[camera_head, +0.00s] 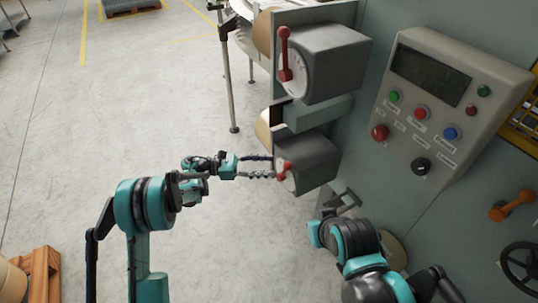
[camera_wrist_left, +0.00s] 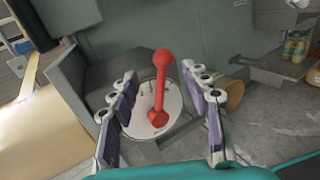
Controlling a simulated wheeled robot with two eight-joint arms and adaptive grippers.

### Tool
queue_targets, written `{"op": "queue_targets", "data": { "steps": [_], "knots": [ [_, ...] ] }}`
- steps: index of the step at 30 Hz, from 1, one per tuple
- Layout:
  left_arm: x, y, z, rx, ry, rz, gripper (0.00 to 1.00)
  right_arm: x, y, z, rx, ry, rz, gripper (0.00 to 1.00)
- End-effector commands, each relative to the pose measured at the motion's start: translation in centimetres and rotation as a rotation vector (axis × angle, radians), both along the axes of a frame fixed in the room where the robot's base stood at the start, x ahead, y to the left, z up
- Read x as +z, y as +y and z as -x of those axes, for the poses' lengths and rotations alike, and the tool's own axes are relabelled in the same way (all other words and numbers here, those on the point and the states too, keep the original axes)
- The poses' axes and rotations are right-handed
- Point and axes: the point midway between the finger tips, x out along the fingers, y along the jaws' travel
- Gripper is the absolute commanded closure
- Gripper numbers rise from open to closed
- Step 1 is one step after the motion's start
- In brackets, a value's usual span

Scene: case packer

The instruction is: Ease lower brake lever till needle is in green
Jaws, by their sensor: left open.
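The lower brake box (camera_head: 312,160) is a grey housing with a red lever (camera_head: 283,169) and a pale dial on its face. My left gripper (camera_head: 272,167) is open in front of that face. In the left wrist view, the red lever (camera_wrist_left: 161,80) stands nearly upright between the two spread fingers, with visible gaps on both sides. The dial (camera_wrist_left: 172,103) lies behind the lever, partly covered by it; its needle and green zone are too small to make out. My right gripper (camera_head: 342,202) is below the lower box, its jaws too unclear to judge.
A similar upper brake box (camera_head: 335,62) with a red lever (camera_head: 285,55) stands above. A control panel (camera_head: 440,75) with buttons is at right. An orange handle (camera_head: 512,204) and black handwheel (camera_head: 519,265) are at lower right. Open floor (camera_head: 130,120) lies left.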

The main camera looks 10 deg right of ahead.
Motion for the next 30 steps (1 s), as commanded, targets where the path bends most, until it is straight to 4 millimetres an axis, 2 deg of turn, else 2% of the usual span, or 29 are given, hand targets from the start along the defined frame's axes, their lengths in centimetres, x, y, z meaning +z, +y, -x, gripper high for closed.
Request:
{"op": "queue_targets", "data": {
  "steps": [15,26,30],
  "knots": [
    [-0.1,-6.9,1.2,-0.013,0.009,0.001,0.52,-1.8,0.0,0.0,0.000,0.000,0.000,1.00],
    [0.0,-7.6,1.3,-0.011,0.009,0.000,0.52,-1.9,0.0,0.0,0.000,0.000,0.000,1.00],
    [0.0,-7.6,1.3,-0.011,0.009,0.000,0.87,-1.9,0.0,0.0,0.000,0.000,0.000,1.00]
  ]
}}
